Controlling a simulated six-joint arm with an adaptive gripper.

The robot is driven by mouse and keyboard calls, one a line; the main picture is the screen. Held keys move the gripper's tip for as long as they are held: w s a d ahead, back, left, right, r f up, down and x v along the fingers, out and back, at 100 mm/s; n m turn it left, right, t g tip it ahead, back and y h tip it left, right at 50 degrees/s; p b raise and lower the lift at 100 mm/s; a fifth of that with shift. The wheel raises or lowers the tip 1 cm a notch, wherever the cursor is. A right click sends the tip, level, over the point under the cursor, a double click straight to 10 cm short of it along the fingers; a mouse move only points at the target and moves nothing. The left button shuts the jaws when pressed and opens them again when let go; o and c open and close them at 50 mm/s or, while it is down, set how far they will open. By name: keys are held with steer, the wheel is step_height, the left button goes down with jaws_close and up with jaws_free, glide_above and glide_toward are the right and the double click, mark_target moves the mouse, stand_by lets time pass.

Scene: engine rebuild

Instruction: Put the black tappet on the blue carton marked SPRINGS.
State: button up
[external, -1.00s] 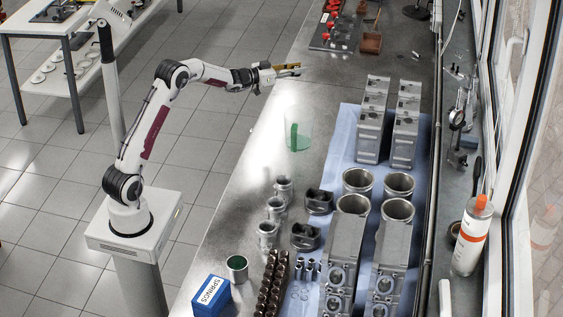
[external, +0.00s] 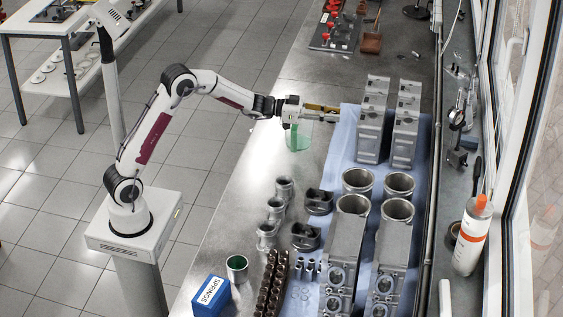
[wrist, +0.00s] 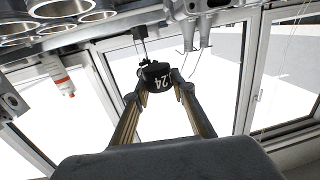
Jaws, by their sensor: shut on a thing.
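The blue carton marked SPRINGS (external: 211,295) stands at the near left edge of the bench in the external view. My gripper (external: 337,112) is far from it, up the bench, with its fingers pointing right near the blue cloth. In the wrist view my gripper (wrist: 160,82) is shut on a black piece with white characters, which I take as the black tappet (wrist: 156,75). It sits between the fingertips. In the external view I cannot make the piece out at the fingertips.
A clear green-tinted cup (external: 298,137) stands below my gripper. Grey engine blocks (external: 371,125) and cylinders stand on the blue cloth (external: 340,150). A green-lined tin (external: 237,268) and dark camshaft-like parts (external: 270,285) are near the carton. The bench's left side (external: 248,180) has bare room.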

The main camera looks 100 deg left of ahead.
steer(key=w+d+m+g+h, duration=0.15)
steer(key=d+m+h, duration=0.35)
steer(key=d, duration=1.5)
steer(key=d+m+g+h, duration=0.25)
steer(key=d+h, duration=0.45)
steer(key=d, duration=1.3)
steer(key=m+g+h, duration=0.7)
steer(key=m+g, duration=0.3)
glide_above(211, 290)
steer(key=f, duration=0.1)
steer(key=shift+f, duration=2.1)
steer(key=shift+f, duration=0.15)
steer(key=shift+f, duration=2.8)
steer(key=shift+f, duration=2.05)
